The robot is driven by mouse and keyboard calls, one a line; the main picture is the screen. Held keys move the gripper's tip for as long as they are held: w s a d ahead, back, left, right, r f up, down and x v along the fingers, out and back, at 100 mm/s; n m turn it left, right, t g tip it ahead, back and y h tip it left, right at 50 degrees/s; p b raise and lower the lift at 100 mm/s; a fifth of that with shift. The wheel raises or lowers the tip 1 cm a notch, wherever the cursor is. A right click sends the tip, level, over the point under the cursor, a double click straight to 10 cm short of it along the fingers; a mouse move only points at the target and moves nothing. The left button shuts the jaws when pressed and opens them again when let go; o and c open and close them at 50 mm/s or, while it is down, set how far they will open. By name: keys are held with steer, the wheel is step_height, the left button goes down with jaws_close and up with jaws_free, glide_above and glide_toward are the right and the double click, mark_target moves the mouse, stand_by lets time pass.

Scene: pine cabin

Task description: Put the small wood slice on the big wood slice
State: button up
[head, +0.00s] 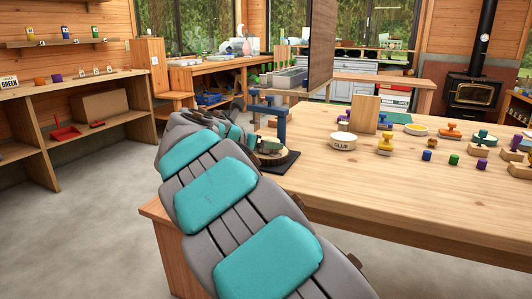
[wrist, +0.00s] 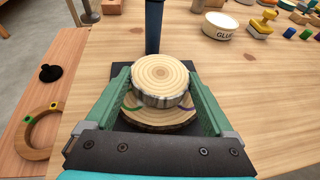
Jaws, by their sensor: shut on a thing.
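My gripper (wrist: 158,88) is shut on the small wood slice (wrist: 160,74), a pale round disc with rings and bark around its side. The green fingers hold it level from the left and right. The big wood slice (wrist: 150,124) lies directly beneath it, and its far part is hidden by the small one. I cannot tell whether the two slices touch. In the head view my arm reaches to the table's left end, and the slices are small and partly hidden there.
A blue post (wrist: 154,25) stands just behind the slices, on a dark base (head: 282,161). A white GLUE bowl (head: 343,141) and a yellow stamp (head: 385,144) are to the right. A wooden ring (wrist: 40,130) lies at left on a lower surface. The table's front is clear.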

steer(key=shift+f, duration=0.15)
steer(key=o, duration=1.1)
steer(key=shift+f, duration=0.1)
steer(key=shift+s+r, duration=0.15)
steer(key=shift+r, duration=0.05)
steer(key=v, duration=1.1)
steer(key=shift+s+a, duration=0.25)
steer(key=shift+s, duration=0.05)
